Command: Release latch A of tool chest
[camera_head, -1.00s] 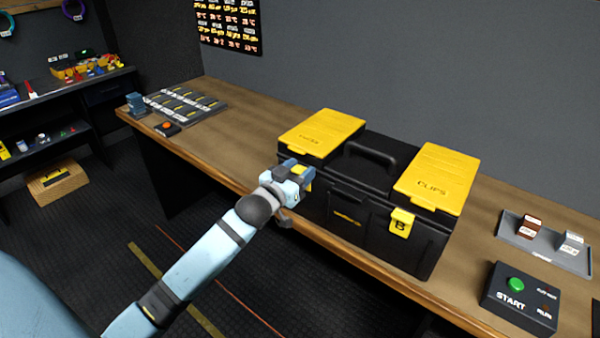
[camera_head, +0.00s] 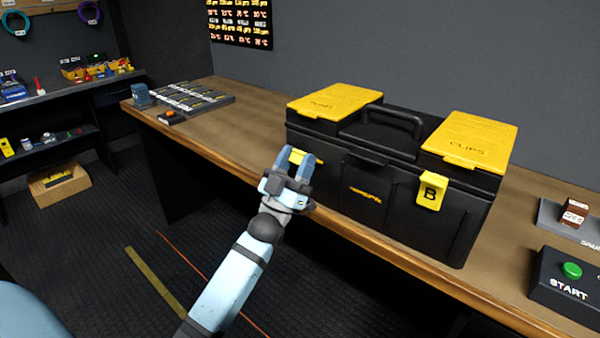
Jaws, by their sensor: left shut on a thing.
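The black tool chest (camera_head: 400,215) stands on the wooden bench, with two yellow lids on top and a black handle between them. Yellow latch B (camera_head: 431,190) is on the right of its front face. A yellow latch (camera_head: 298,155), with no letter legible, is on the left of the front face. My left gripper (camera_head: 296,160) is at this left latch, its two blue fingers on either side of it and shut on it. The fingers and wrist hide part of the latch. My right gripper is not in view.
On the bench (camera_head: 245,115), a black box with a green START button (camera_head: 571,270) and a grey tray (camera_head: 553,212) are at the right. A rack of labelled slots (camera_head: 190,97) is at the far left. Dark shelves (camera_head: 60,115) stand beyond a floor gap.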

